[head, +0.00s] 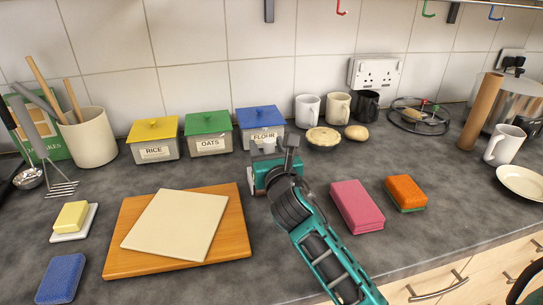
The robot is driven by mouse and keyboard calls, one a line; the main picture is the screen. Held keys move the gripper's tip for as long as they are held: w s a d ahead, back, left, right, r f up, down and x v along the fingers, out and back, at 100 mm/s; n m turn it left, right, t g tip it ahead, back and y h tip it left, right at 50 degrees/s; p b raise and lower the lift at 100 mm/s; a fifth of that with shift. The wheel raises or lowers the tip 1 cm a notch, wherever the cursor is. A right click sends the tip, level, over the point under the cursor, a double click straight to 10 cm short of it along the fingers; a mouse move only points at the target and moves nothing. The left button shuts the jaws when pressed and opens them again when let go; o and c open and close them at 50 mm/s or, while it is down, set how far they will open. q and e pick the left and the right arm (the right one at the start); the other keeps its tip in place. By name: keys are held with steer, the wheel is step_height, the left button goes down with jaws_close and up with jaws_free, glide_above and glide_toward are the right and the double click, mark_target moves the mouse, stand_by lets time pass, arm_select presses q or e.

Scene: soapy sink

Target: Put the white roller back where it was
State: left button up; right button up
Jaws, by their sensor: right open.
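My right gripper (275,146) is over the counter behind the right end of the wooden board, in front of the blue-lidded FLOUR box (261,124). Its jaws are open. I cannot make out the white roller for certain. A small pale piece (250,181) shows at the left side of the gripper, low near the counter. It may be part of the roller, but the gripper hides most of that spot. I cannot tell whether the gripper touches it. My left gripper is not in view.
A wooden board (240,235) with a pale slab (178,225) lies left of my arm. A brown cylinder (482,111) stands far right.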

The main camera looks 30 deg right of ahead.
steer(key=shift+r, duration=0.75)
steer(key=v, duration=1.2)
steer(key=shift+f, duration=0.2)
steer(key=shift+a+f, duration=0.1)
